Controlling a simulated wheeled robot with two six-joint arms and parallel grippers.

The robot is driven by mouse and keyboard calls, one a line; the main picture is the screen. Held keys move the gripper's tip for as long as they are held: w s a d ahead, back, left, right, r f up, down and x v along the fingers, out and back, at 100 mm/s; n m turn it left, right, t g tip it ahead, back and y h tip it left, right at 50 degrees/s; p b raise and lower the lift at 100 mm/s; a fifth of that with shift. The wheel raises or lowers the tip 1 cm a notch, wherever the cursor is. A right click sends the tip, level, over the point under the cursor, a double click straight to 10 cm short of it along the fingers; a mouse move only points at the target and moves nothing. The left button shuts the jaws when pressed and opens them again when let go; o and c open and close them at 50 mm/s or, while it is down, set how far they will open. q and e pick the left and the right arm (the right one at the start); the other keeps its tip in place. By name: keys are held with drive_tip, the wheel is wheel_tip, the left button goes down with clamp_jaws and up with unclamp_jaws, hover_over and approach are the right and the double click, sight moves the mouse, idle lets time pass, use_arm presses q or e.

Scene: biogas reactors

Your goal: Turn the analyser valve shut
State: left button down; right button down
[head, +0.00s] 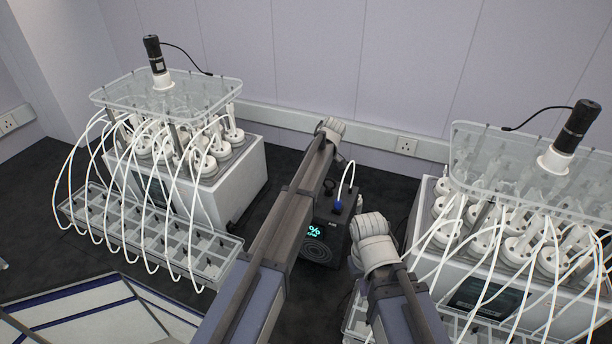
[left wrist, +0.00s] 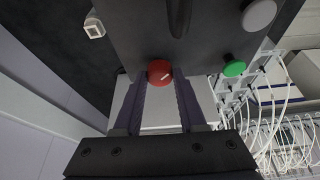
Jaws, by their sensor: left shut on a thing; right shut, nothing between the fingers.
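The analyser (head: 322,232) is a dark box with a lit "%" display, between the two reactor units in the head view; my left arm covers part of it. In the left wrist view a red round valve knob (left wrist: 160,72) with a slanting white mark stands on a dark panel. My left gripper (left wrist: 160,88) is shut on this knob, one finger on each side. In the head view its fingers are hidden behind the arm. My right gripper (head: 366,258) is shut and empty, just right of the analyser, its fingers mostly hidden.
A green knob (left wrist: 234,66) and a grey knob (left wrist: 259,14) are on the same panel. A white tube enters a blue fitting (head: 337,207) on the analyser. Reactor units with looping white tubes stand left (head: 238,166) and right (head: 425,210). Dark bench shows between them.

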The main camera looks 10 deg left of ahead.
use_arm(q)
drive_tip(key=shift+n, duration=0.4)
drive_tip(key=shift+c, duration=2.4)
unclamp_jaws()
drive_tip(key=shift+r, duration=0.15)
drive_tip(key=p+v, duration=0.7)
drive_tip(key=shift+d+r, duration=0.2)
drive_tip(key=shift+f, duration=0.1)
